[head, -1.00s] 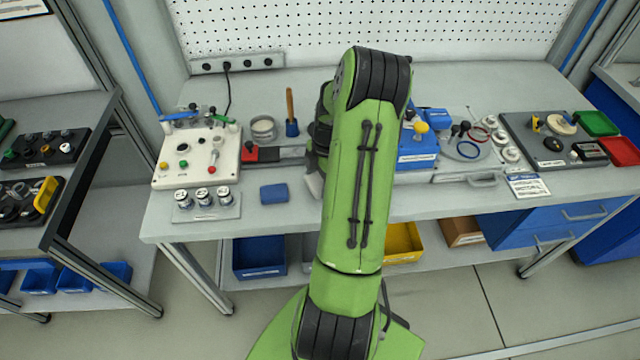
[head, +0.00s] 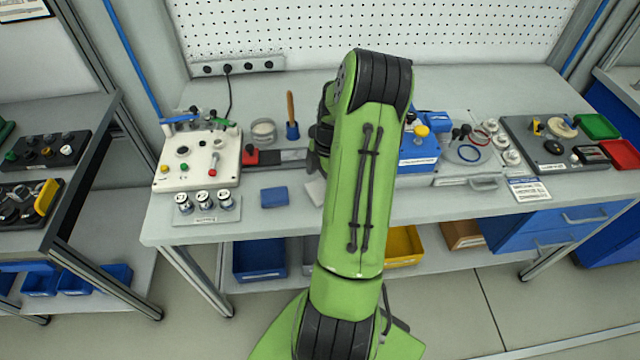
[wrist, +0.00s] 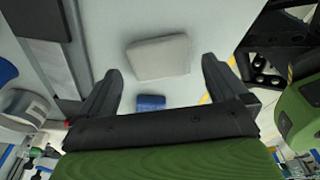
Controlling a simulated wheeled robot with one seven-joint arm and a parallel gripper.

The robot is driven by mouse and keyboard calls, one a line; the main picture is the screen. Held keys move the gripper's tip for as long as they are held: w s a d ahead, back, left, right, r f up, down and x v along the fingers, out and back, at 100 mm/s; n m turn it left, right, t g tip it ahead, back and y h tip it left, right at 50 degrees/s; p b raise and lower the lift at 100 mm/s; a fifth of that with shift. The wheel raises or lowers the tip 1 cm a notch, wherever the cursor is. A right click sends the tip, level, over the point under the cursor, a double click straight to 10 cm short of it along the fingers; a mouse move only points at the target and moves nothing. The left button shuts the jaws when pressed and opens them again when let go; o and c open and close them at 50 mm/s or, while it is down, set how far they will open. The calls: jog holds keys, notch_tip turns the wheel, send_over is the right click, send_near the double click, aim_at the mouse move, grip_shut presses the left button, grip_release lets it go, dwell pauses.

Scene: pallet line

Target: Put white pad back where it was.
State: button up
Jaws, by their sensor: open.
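The white pad (wrist: 158,57) is a pale, roughly square block lying flat on the grey tabletop. In the wrist view it is beyond my fingertips, with nothing gripping it. In the head view the white pad (head: 316,191) shows only partly, beside my green arm, which hides the rest. My gripper (wrist: 161,72) is open and empty, its dark fingers apart over the bench. In the head view my arm hides the fingers. A blue pad (head: 274,196) lies to the left of the white pad; it also shows between the fingers in the wrist view (wrist: 150,102).
A white control panel (head: 197,160) and a plate with several silver knobs (head: 207,208) are at the left. A round tin (head: 263,132) and a wooden-handled tool (head: 292,115) stand behind. A blue box (head: 416,155) is to the right. The front edge near the blue pad is clear.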

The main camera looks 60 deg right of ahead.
notch_tip(320, 180, up, 10)
jog(key=d+f+p, duration=0.1)
jog(key=w+a+r+m+h, duration=0.1)
jog(key=w+a+r+m, duration=0.15)
jog(key=a+r, duration=0.55)
jog(key=a+r+m+t+h, duration=0.1)
jog(key=a+r+m, duration=0.15)
jog(key=a, duration=0.35)
jog(key=a+r+m+h, duration=0.1)
jog(key=a+r, duration=0.2)
jog(key=a, duration=0.3)
jog(key=s+a+r+m+t+y, duration=0.1)
jog(key=s+a+r+m+t, duration=0.1)
jog(key=s+a+m, duration=0.4)
jog(key=s+a+t, duration=0.1)
jog(key=s+a, duration=0.4)
jog(key=a, duration=0.1)
jog(key=shift+a+r+m+t, duration=0.2)
jog(key=shift+m+t, duration=0.2)
